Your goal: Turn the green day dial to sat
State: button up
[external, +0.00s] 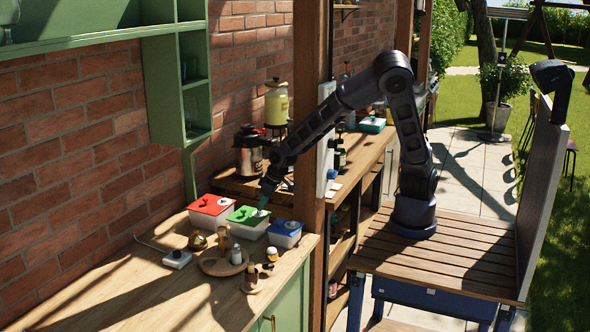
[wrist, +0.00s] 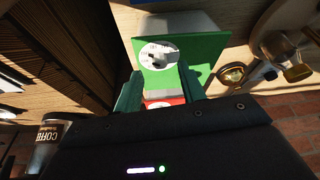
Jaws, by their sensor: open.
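The green day dial is the round knob on the green-lidded white box (external: 248,215), the middle one of three boxes on the wooden counter. In the wrist view, the pale dial (wrist: 159,56) with a dark raised grip sits on the green lid (wrist: 208,46). Its day marks are too small to read. My gripper (external: 266,196) is above the right part of the green box in the external view. In the wrist view, its two green fingers (wrist: 159,92) are open, apart and empty, with the dial just beyond their tips.
A red-lidded box (external: 210,205) stands left of the green one and a blue-lidded box (external: 285,228) right of it. In front, a round wooden tray (external: 222,262) holds small jars. A wooden post (external: 309,110) stands close to my arm. The counter's front left is clear.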

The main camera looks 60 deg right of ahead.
jog(key=shift+x, duration=1.35)
jog(key=shift+c, duration=0.2)
grip_shut()
